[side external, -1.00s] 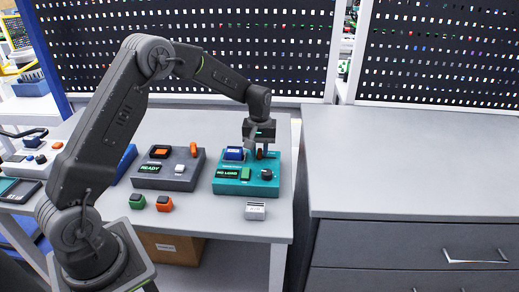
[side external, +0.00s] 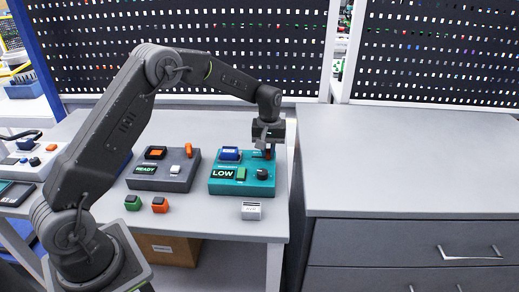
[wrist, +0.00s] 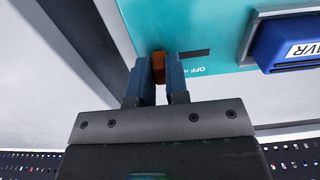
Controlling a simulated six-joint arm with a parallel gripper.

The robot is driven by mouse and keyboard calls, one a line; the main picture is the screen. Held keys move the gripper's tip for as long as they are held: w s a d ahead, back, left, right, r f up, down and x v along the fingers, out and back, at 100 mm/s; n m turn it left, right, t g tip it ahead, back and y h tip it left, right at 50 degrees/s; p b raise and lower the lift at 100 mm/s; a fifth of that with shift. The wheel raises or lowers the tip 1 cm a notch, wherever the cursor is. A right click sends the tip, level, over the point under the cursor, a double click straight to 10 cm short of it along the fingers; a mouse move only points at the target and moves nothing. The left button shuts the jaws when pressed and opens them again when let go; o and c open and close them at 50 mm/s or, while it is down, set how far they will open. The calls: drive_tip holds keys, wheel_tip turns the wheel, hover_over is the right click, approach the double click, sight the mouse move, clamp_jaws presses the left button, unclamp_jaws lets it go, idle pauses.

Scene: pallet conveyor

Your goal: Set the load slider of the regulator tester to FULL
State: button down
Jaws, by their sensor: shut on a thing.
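The teal regulator tester (side external: 222,188) stands on the light table, and its display (side external: 223,174) reads LOW. My gripper (side external: 267,154) is over the tester's back right part. In the wrist view my gripper (wrist: 158,80) is shut on the orange slider knob (wrist: 158,66), with a finger on each side of it. A dark slot and the word OFF show beside the knob in the wrist view. A blue module marked VR (wrist: 290,45) sits in the tester beside the slider. A green button (side external: 241,174) and a black knob (side external: 262,174) are on the tester's front part.
A dark grey tester (side external: 150,184) with a READY display stands to the left. A green block (side external: 133,202), an orange block (side external: 160,204) and a small white labelled box (side external: 251,211) lie in front. The grey cabinet top (side external: 410,160) at right is clear.

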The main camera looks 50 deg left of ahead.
drive_tip(key=shift+w+d+r, duration=0.1)
drive_tip(key=shift+w+d, duration=0.1)
drive_tip(key=shift+w, duration=0.05)
drive_tip(key=c, duration=1.5)
unclamp_jaws()
drive_tip(key=o, duration=0.4)
drive_tip(key=shift+s+r, duration=0.1)
drive_tip(key=shift+r, duration=6.8)
